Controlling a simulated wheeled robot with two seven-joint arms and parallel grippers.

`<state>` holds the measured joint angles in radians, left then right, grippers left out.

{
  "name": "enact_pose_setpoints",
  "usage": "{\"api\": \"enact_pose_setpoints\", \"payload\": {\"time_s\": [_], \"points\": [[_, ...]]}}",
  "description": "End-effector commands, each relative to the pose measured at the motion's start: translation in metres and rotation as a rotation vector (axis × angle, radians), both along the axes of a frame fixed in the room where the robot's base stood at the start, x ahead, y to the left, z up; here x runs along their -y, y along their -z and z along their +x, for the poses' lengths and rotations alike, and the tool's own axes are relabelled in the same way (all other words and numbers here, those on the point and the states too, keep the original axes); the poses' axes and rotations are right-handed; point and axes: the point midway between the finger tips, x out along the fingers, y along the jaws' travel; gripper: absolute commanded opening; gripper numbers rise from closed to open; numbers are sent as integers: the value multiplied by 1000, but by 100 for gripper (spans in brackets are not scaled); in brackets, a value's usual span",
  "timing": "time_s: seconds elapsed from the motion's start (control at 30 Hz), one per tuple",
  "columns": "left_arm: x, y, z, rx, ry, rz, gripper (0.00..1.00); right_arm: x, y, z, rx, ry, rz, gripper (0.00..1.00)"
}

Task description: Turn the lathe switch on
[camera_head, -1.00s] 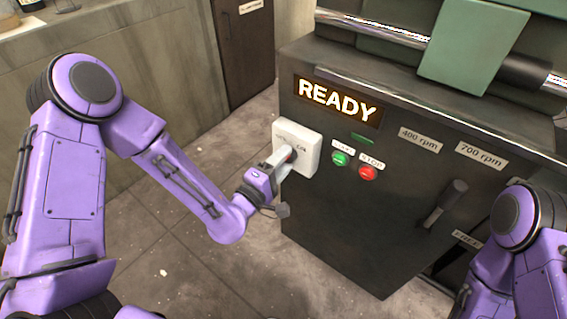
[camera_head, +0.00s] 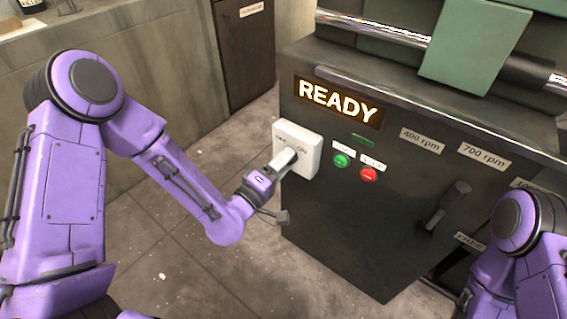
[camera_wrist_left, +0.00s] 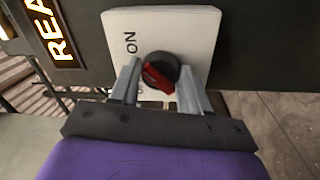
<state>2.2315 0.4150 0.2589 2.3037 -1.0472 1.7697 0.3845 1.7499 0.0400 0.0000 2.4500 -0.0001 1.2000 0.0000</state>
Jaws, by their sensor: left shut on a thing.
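The lathe switch is a white box (camera_head: 309,147) on the left of the lathe's dark front, with an ON label. In the left wrist view its round black knob (camera_wrist_left: 160,70) with a red pointer (camera_wrist_left: 157,80) shows between my fingers. My left gripper (camera_head: 287,158) is at the switch and shut on the knob. In the left wrist view the two grey fingers of the left gripper (camera_wrist_left: 160,84) stand on either side of the knob. In the head view the gripper hides the knob. My right arm shows at the lower right, but its gripper is out of view.
A lit READY sign (camera_head: 338,102) is above the switch. A green button (camera_head: 341,160) and a red button (camera_head: 369,174) sit to its right. A lever (camera_head: 447,205) stands further right below the rpm labels. The floor left of the lathe is free.

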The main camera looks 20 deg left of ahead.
Motion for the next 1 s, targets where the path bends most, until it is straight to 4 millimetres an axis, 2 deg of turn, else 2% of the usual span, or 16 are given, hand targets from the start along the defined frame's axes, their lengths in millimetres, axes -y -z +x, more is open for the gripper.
{"api": "enact_pose_setpoints", "payload": {"time_s": [0.03,0.07,0.1,0.13,0.47,0.57,0.7,0.8,0.9,1.0], "points": [[0,3,-2,-6,2,5,16,0,0,0,0,0,0,0],[0,3,-2,-6,2,5,53,0,0,0,0,0,0,0],[0,3,-2,-6,2,5,66,0,0,0,0,0,0,0],[0,3,-1,-6,2,5,70,0,0,0,0,0,0,0],[-1,2,-5,-3,2,1,70,0,0,0,0,0,0,0],[-7,3,-21,-5,2,1,70,0,0,0,0,0,0,0],[-20,7,-54,-9,0,-1,70,0,3,0,0,0,0,0],[-28,5,-77,-10,-1,-2,70,0,-8,0,0,0,0,0],[-32,3,-90,-9,0,1,70,0,-26,0,0,0,0,0],[-35,6,-97,-6,1,1,70,0,-30,0,0,0,0,0]]}}
